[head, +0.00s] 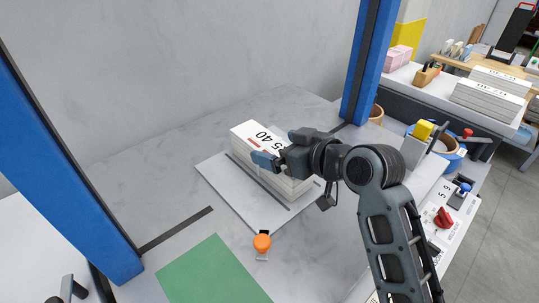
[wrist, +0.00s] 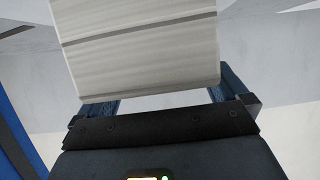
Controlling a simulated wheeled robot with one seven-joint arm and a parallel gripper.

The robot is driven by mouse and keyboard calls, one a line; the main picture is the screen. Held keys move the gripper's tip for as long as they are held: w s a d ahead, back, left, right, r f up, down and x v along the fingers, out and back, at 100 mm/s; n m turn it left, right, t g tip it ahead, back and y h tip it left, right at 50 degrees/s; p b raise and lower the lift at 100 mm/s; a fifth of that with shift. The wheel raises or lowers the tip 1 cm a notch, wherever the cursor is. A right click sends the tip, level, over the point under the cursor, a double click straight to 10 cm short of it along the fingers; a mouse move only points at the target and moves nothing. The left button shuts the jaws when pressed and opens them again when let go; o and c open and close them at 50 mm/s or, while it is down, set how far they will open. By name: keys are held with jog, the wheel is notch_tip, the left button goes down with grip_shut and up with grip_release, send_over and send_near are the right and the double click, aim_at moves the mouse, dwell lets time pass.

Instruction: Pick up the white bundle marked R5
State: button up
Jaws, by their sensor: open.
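A white bundle of stacked sheets (head: 243,131) lies on a pale plate (head: 216,178) on the grey table. Its top print reads about "40" and "5"; my gripper hides part of it, so I cannot confirm R5. My gripper (head: 268,160) is over the bundle, with one blue finger seen at its near side. In the wrist view, the layered side of the bundle (wrist: 140,45) with a dark strap line fills the top middle. There the blue fingers of my gripper (wrist: 165,100) are spread apart, one toward each side of the bundle; I cannot tell whether they touch it.
Blue posts stand at left (head: 66,165) and right (head: 366,65). An orange knob (head: 262,242) and a green mat (head: 214,275) are in front of the plate. At right are a blue tub (head: 452,160), a red knob (head: 443,217) and more white stacks (head: 487,98).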

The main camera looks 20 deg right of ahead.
jog(key=shift+w+a+f, duration=0.25)
jog(key=shift+w, duration=0.35)
jog(key=shift+c, duration=0.4)
grip_shut()
jog(key=shift+r, duration=0.2)
